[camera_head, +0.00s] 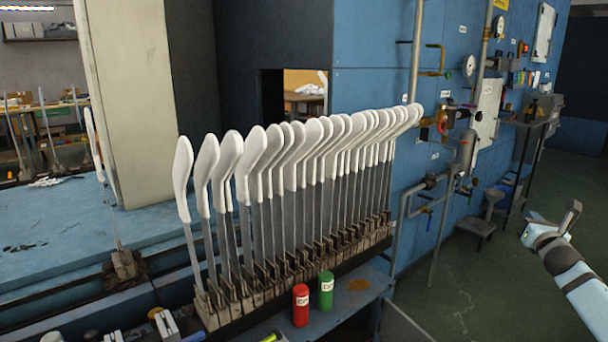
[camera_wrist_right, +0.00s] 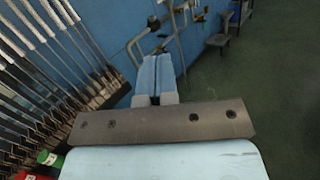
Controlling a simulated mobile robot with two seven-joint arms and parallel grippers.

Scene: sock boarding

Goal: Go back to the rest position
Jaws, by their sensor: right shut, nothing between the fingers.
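My right gripper (camera_head: 556,222) is at the right edge of the head view, over the green floor and well clear of the boards. In the right wrist view its two pale blue fingers (camera_wrist_right: 157,76) lie side by side, shut, with nothing between them. A long row of metal boards with white socks (camera_head: 300,155) on their tops stands upright in the middle of the head view. Their lower shafts show at the left of the right wrist view (camera_wrist_right: 50,50). My left gripper cannot be made out in these frames.
A red can (camera_head: 300,306) and a green can (camera_head: 326,291) stand in front of the rack (camera_head: 345,258). A blue machine wall (camera_head: 370,95) with pipes and valves (camera_head: 455,150) rises behind. Open green floor (camera_head: 490,285) lies around my right gripper.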

